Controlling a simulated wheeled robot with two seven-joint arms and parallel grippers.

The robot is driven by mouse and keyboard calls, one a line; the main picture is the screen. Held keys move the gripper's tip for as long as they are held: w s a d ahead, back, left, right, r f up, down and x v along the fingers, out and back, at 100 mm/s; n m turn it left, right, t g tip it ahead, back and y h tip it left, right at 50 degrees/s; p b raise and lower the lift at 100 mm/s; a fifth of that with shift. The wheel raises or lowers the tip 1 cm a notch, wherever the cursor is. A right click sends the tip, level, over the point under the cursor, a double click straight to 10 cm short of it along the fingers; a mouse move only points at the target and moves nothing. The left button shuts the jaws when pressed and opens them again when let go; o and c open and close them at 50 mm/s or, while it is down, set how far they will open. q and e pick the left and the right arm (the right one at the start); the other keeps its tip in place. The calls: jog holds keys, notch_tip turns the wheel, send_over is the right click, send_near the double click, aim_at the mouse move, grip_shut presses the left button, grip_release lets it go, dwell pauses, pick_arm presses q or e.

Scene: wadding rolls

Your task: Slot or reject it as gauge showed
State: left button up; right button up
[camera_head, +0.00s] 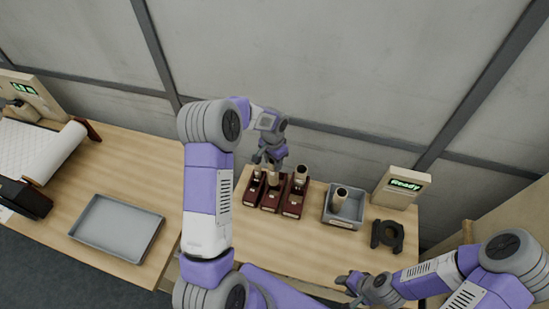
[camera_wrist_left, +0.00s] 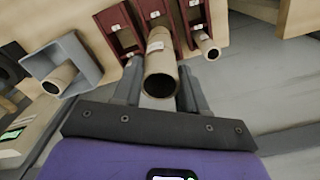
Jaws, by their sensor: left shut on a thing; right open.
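My left gripper (camera_head: 270,165) is shut on a tan cardboard-like roll (camera_wrist_left: 160,68) with a white label. The roll is at the middle of three dark red slotted holders; I cannot tell whether its lower end is seated. The left holder (camera_head: 254,192) has a thinner roll (camera_wrist_left: 208,46) in it. The middle holder (camera_head: 270,202) is partly hidden by the gripper. A grey bin (camera_head: 329,216) holds another roll (camera_head: 340,197). My right gripper (camera_head: 353,281) is open and empty near the table's front edge.
A gauge box (camera_head: 396,190) with a green "Ready" display stands at the back right. A black ring-shaped stand (camera_head: 387,235) is in front of it. On the left table are an empty grey tray (camera_head: 117,230) and a white sheet roll (camera_head: 60,150). The table's middle front is clear.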

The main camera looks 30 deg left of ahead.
aim_at(274, 177)
pick_arm(q)
jog(key=shift+w+f+b, duration=0.1)
jog(key=shift+f+b, duration=1.25)
jog(key=shift+f, duration=1.15)
jog(key=shift+f+b, duration=2.5)
jog(key=shift+f, duration=0.45)
jog(key=o, duration=0.9)
jog(key=shift+c, duration=0.2)
jog(key=shift+r, duration=0.1)
notch_tip(274, 177, up, 7)
jog(key=shift+r, duration=0.2)
